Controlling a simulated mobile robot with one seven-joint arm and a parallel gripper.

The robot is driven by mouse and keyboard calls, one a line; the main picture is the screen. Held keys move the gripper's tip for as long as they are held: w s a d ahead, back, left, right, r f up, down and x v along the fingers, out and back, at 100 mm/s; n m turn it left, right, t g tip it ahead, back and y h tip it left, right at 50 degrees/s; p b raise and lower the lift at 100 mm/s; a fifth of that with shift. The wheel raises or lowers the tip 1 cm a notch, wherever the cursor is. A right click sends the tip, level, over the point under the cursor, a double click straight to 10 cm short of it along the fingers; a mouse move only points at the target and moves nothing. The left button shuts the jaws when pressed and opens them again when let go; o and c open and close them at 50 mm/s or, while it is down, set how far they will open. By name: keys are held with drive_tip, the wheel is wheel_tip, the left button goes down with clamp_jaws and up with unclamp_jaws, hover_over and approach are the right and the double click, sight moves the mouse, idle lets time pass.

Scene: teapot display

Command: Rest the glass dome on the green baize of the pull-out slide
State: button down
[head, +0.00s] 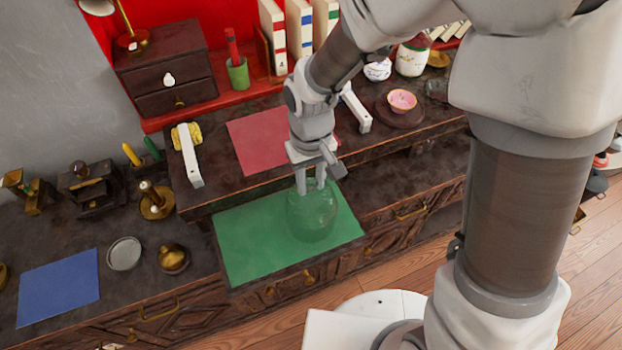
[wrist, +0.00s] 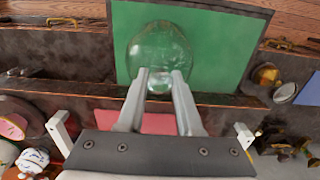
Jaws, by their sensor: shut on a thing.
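The clear glass dome (head: 312,215) is in front of the green baize (head: 250,243) of the pull-out slide in the head view, toward its right half. My gripper (head: 311,188) is above it, with its fingers shut on the dome's top. In the wrist view the dome (wrist: 160,55) extends beyond my fingertips (wrist: 160,80), over the green baize (wrist: 220,50). The dome is see-through, and I cannot tell whether its rim touches the baize.
A raised dark shelf with a red mat (head: 260,138) and white brackets (head: 188,155) stands behind the slide. A brass bell-shaped object (head: 172,258), a grey disc (head: 124,253) and a blue mat (head: 58,288) lie to the left. The left part of the baize is bare.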

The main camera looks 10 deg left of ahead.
drive_tip(key=shift+f, duration=0.35)
drive_tip(key=c, duration=0.5)
unclamp_jaws()
drive_tip(key=shift+o, duration=0.2)
drive_tip(key=o, duration=0.4)
drive_tip(key=shift+o, duration=0.2)
drive_tip(key=shift+r+p, duration=2.15)
drive_tip(key=shift+r, duration=0.9)
